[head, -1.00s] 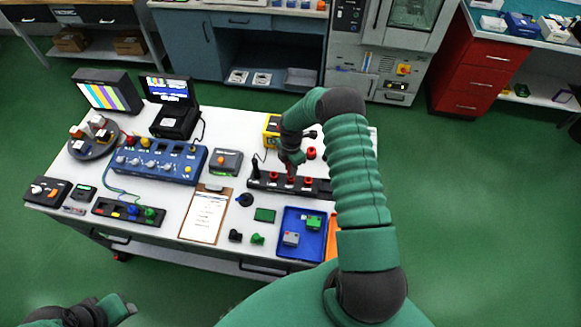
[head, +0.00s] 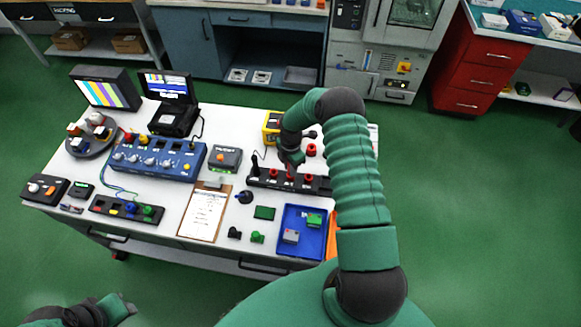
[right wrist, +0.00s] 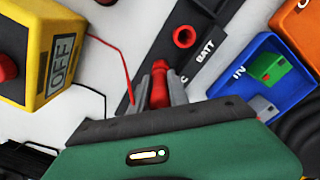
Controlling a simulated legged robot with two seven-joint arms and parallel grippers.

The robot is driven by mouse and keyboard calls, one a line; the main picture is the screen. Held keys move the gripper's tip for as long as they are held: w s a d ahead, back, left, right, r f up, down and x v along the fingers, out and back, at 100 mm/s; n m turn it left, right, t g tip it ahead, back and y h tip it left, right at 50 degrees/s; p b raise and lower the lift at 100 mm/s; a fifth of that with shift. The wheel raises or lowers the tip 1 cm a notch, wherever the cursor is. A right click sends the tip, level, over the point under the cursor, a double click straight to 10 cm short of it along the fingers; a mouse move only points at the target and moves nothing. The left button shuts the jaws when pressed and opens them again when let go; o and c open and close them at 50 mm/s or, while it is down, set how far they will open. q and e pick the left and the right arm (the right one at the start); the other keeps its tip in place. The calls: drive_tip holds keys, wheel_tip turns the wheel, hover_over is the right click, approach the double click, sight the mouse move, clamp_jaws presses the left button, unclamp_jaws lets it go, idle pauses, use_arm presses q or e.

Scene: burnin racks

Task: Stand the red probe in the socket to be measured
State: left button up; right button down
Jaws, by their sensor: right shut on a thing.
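The red probe (right wrist: 159,86) is between the fingers of my right gripper (right wrist: 160,95), which is shut on it. The right gripper (head: 291,164) is over the black socket strip (head: 322,186). The probe is over or in the strip beside a partly hidden label ending in "C"; its lower end is hidden, so I cannot tell whether it is seated. An empty red socket (right wrist: 185,37) marked "BATT" is beside it. A black probe (head: 255,166) stands upright at the strip's left end. My left gripper (head: 122,307) is at the lower left, away from the table.
A yellow meter (right wrist: 40,50) showing "OFF" is behind the strip, with a red lead running near the gripper. A blue tray (head: 291,252) with small blocks is in front. A clipboard (head: 204,214) and blue instrument box (head: 155,162) are to the left.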

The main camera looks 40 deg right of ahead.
drive_tip(key=shift+f, duration=0.25)
drive_tip(key=c, duration=1.2)
unclamp_jaws()
drive_tip(key=shift+o, duration=0.2)
wheel_tip(320, 180, up, 17)
drive_tip(key=b, duration=0.3)
drive_tip(key=shift+b, duration=0.3)
drive_tip(key=shift+f, duration=0.15)
